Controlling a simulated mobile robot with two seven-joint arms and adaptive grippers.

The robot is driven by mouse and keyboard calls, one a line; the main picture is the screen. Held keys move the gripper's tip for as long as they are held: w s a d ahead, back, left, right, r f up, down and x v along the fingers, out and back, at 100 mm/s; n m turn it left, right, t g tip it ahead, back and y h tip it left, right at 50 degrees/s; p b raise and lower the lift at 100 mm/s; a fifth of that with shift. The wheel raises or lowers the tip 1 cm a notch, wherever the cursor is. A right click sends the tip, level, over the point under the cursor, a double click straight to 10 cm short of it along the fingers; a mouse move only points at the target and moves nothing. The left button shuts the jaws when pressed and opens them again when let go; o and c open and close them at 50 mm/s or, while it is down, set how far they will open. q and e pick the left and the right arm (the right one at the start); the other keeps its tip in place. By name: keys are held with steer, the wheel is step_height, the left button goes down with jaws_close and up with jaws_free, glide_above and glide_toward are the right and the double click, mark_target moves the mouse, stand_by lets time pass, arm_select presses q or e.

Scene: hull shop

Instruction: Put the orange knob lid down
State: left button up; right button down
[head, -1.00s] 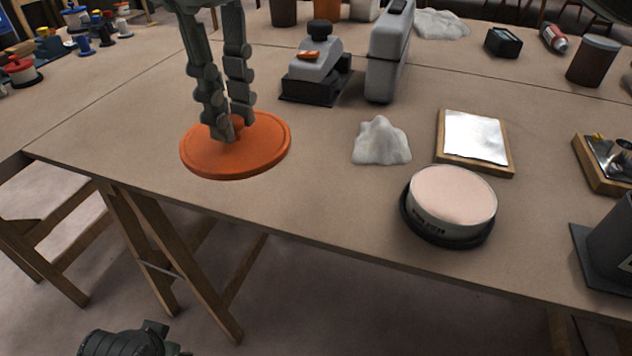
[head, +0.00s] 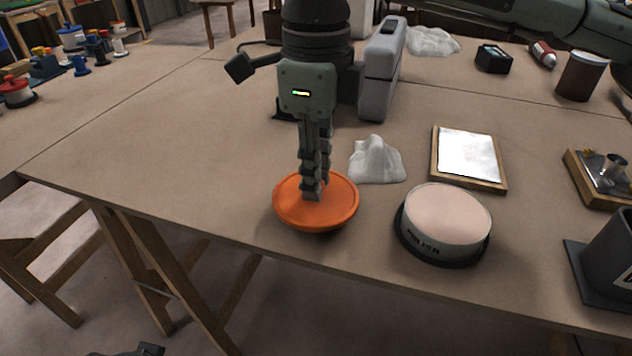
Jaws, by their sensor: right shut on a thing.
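The orange knob lid (head: 343,215) is a flat round disc near the front edge of the table, left of the polish tin. My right gripper (head: 314,196) points straight down at its middle, shut on the knob, which the fingers hide. The lid looks level; a dark shadow lies under its front rim, and I cannot tell whether it touches the table. Only a dark bit of what seems my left gripper (head: 148,350) shows at the bottom edge; its fingers cannot be made out.
A round polish tin (head: 440,239) with a pale top stands close right of the lid. A crumpled white cloth (head: 377,160) lies just behind. A wood-framed plate (head: 468,184) is farther right, a grey case (head: 380,80) behind. The table (head: 170,150) is clear to the left.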

steer(key=shift+f, duration=1.15)
arm_select(q)
steer(key=shift+f, duration=0.45)
arm_select(e)
steer(key=shift+f, duration=0.1)
steer(key=c, duration=1.7)
jaws_free()
steer(key=o, duration=0.3)
arm_select(q)
steer(key=shift+d+r, duration=0.1)
steer(key=shift+r, duration=0.55)
steer(key=shift+f, duration=0.1)
